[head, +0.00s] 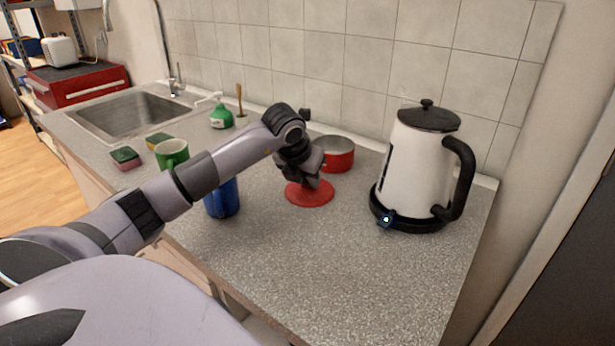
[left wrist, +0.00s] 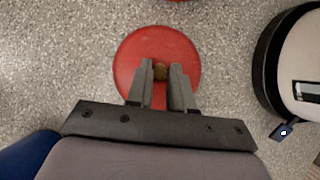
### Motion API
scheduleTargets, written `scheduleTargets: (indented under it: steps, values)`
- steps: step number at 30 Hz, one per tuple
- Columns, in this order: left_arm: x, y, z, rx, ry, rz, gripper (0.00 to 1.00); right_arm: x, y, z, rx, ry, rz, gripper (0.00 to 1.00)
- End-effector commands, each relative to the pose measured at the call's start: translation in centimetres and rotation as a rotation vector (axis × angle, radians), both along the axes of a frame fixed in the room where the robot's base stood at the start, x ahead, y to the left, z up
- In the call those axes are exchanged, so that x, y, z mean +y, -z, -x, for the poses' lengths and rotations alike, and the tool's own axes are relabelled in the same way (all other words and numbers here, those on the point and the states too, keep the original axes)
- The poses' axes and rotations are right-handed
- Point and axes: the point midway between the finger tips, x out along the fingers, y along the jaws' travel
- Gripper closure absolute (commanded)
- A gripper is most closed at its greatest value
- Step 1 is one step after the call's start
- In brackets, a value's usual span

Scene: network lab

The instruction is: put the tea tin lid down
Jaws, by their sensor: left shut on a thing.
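The tea tin lid (head: 309,195) is a flat red disc at the middle of the counter, below my left gripper (head: 312,180). In the left wrist view the lid (left wrist: 130,60) shows a small brownish knob (left wrist: 160,71) at its centre, and my left gripper (left wrist: 161,85) is shut on that knob. The lid looks level and at or very near the counter top; I cannot tell if it touches. The red open tin (head: 337,154) stands just behind the lid, apart from it. My right gripper is not in view.
A white kettle (head: 420,160) on a black base stands to the right. A green soap bottle (head: 221,117), sponges (head: 126,158) and a sink (head: 130,113) lie farther left. The counter's front (head: 320,265) is clear.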

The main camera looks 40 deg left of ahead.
Motion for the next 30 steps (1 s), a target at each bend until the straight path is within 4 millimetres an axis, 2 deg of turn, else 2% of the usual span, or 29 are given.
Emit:
scheduleTargets:
  steps: [4, 5, 7, 16, 20, 30]
  values:
    - [0.0, 0.4, 0.0, 0.0, 0.0, -0.001, 1.0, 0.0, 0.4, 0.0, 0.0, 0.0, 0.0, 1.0]
    - [0.0, 0.4, 0.0, 0.0, 0.0, -0.001, 0.75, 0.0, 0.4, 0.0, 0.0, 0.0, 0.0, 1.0]
    - [0.0, 0.3, 0.0, 0.0, 0.0, -0.001, 0.53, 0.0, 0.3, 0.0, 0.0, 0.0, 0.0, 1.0]
    - [0.0, 0.2, 0.0, 0.001, 0.001, 0.0, 0.53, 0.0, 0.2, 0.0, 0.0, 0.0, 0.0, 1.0]
    - [0.0, -0.5, 0.2, -0.003, 0.001, -0.001, 0.53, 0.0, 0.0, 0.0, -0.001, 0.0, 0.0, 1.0]
    - [-1.0, -6.6, 3.4, -0.006, 0.001, -0.004, 0.53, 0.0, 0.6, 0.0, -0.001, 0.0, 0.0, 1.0]
